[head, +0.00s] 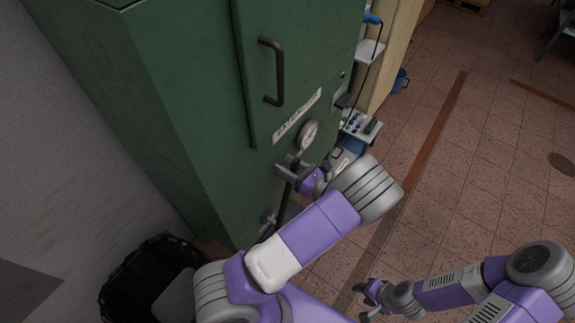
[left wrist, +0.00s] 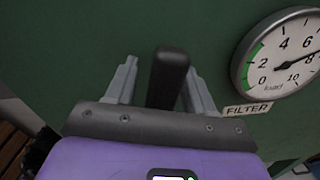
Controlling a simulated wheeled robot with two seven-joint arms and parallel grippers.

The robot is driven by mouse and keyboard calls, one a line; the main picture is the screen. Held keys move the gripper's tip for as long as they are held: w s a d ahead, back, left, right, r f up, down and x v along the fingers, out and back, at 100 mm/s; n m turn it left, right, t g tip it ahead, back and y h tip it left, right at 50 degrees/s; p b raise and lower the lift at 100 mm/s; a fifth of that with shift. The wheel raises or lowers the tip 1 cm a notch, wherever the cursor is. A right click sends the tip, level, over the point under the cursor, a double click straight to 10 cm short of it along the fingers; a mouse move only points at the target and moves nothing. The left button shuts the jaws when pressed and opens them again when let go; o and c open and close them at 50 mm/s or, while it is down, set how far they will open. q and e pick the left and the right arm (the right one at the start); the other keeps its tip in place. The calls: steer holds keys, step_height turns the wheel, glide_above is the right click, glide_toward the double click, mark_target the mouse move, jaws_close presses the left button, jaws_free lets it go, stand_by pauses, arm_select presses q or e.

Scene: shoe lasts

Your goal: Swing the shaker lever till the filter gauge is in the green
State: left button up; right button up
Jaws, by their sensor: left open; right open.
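The green cabinet (head: 190,90) carries a round white filter gauge (head: 308,135). In the left wrist view the gauge (left wrist: 280,55) has a green band at its low end, about 0 to 3. Its needle points near 8, outside the green. My left gripper (head: 288,170) is open at the cabinet front below the gauge. The black end of the shaker lever (left wrist: 168,78) stands between its two spread fingers (left wrist: 160,85). In the head view the lever's dark shaft (head: 284,201) runs down below the gripper. My right gripper (head: 368,297) is open and empty, low over the floor.
A black door handle (head: 273,72) sticks out above the gauge. A black basket (head: 125,277) stands at the lower left by the wall. Shelves with small items (head: 362,125) stand beyond the cabinet. The tiled floor (head: 480,170) at right is largely clear.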

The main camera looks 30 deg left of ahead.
arm_select(q)
steer(key=shift+w+a, duration=0.1)
arm_select(e)
steer(key=shift+w, duration=0.1)
arm_select(q)
jaws_close()
stand_by(0.3)
